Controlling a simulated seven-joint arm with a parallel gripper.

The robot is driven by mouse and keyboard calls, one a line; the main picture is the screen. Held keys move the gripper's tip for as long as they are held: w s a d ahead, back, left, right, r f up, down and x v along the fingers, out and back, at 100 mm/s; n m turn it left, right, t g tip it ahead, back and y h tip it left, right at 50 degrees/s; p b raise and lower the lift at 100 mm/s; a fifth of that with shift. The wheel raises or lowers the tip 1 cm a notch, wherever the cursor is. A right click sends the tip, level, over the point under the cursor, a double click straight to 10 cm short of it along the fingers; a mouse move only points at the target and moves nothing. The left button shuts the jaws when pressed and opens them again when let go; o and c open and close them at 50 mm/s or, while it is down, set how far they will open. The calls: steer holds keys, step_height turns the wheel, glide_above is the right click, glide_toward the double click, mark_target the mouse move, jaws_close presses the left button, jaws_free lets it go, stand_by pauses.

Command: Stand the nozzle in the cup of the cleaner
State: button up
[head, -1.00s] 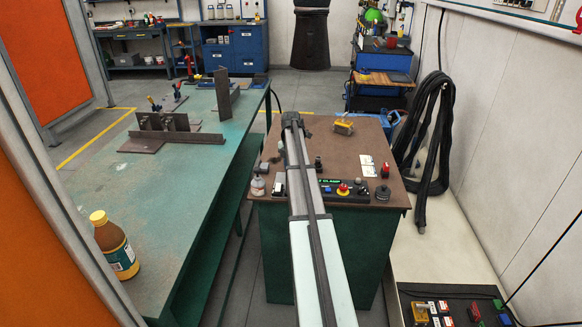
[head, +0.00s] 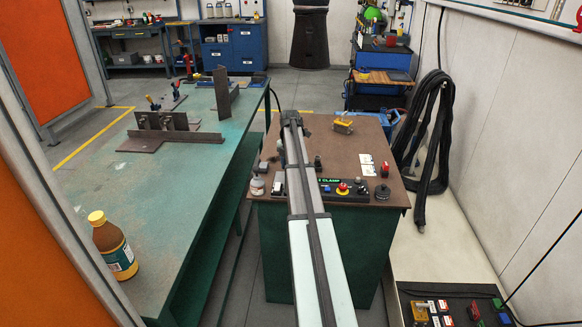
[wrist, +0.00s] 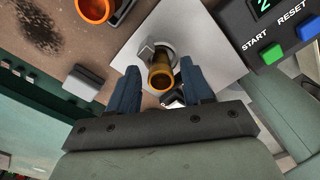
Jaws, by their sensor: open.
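A brass-coloured cylinder, which looks like the nozzle (wrist: 160,78), shows in the wrist view in front of a grey round fitting on a pale plate (wrist: 205,45). My gripper (wrist: 160,68) is open, with one blue finger on each side of the cylinder and visible gaps between. An orange round cup-like thing (wrist: 95,9) is at the top left of the wrist view, cut off by the edge; I cannot tell if it is the cleaner's cup. In the head view my arm reaches over the brown bench and hides the gripper and nozzle.
The brown bench top (head: 345,160) carries a control panel (head: 350,190), a yellow item (head: 342,126) and a small bottle (head: 257,186). START and RESET buttons (wrist: 290,40) are right of my gripper. A grey block (wrist: 82,82) is on its left.

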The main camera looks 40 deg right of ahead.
step_height(320, 180, up, 12)
stand_by(0.4)
